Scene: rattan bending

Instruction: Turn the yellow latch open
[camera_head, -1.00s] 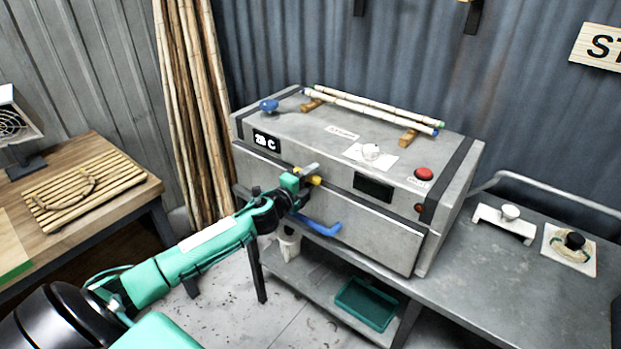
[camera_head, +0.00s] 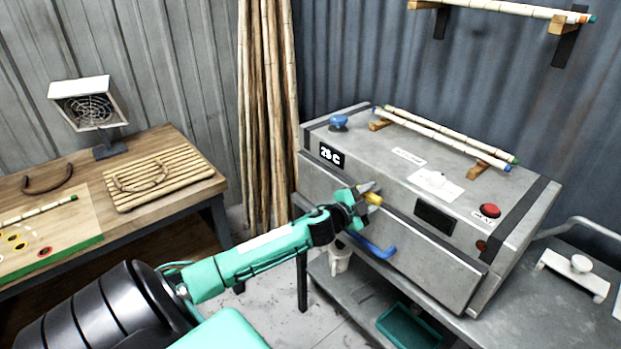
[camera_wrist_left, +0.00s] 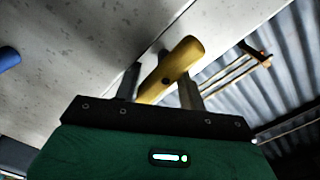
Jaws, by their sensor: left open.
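The yellow latch (camera_head: 374,199) is on the front of the grey steam box (camera_head: 420,235), near the lid seam. It shows as a short yellow bar in the left wrist view (camera_wrist_left: 172,70), tilted up to the right. My left gripper (camera_head: 364,193) is at the latch. In the left wrist view its two fingers (camera_wrist_left: 158,82) stand apart, one on each side of the bar; whether they touch it I cannot tell. In the head view the gripper partly hides the latch. My right gripper is not in view.
A blue handle (camera_head: 372,247) is on the box front just below the gripper. Rattan poles lie on wooden rests (camera_head: 480,170) on the lid, near a red button (camera_head: 489,210). A wooden bench (camera_head: 200,195) stands left. A green tray (camera_head: 408,328) is on the lower shelf.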

